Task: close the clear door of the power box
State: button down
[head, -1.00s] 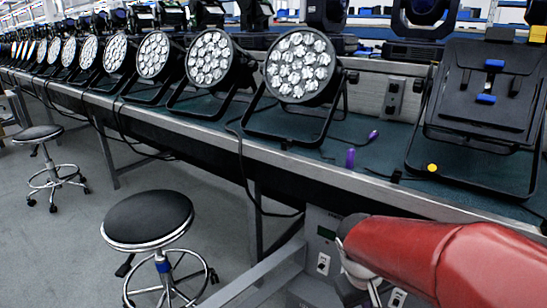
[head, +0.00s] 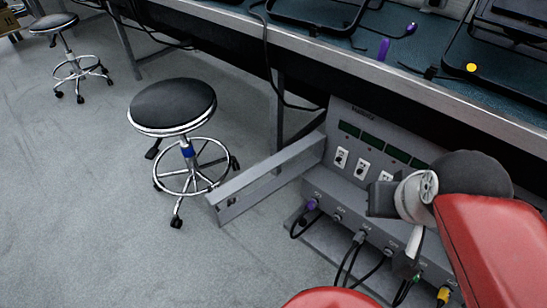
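The power box (head: 352,182) is a grey unit under the bench. Its front has dark green display strips, white switches and a lower row of sockets with plugged cables. A long, narrow door (head: 268,180) in a grey frame stands swung open at the box's left side, sticking out toward the stool, with a small dark latch near its free end. My gripper (head: 396,203) is in front of the box's right half, to the right of the door and apart from it. It covers part of the switches and sockets. Its fingers are not clear enough to tell open from shut.
A black round stool (head: 173,105) on a chrome wheeled base stands left of the door's free end. Another stool (head: 54,24) is farther back. The bench edge (head: 400,80) runs above the box. Cables (head: 355,255) hang from the sockets.

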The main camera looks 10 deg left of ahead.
aim_at(317, 138)
jog(key=j+z, duration=0.2)
jog(key=z, duration=0.15)
jog(key=j+z, duration=0.2)
jog(key=z, duration=0.15)
jog(key=j+z, duration=0.2)
jog(key=z, duration=0.15)
jog(key=k+j+z, duration=0.1)
jog(key=j, duration=0.3)
jog(key=k+j+z, duration=0.1)
jog(key=j, duration=0.3)
jog(key=k+j+z, duration=0.1)
jog(key=j, duration=0.3)
jog(key=k+j+z, duration=0.1)
jog(key=j, duration=0.3)
jog(key=k+j+z, duration=0.1)
jog(key=j, duration=0.25)
jog(key=k+j+z, duration=0.1)
jog(key=k+j, duration=0.45)
jog(key=j, duration=0.2)
jog(key=k+l, duration=0.15)
jog(key=l, duration=0.2)
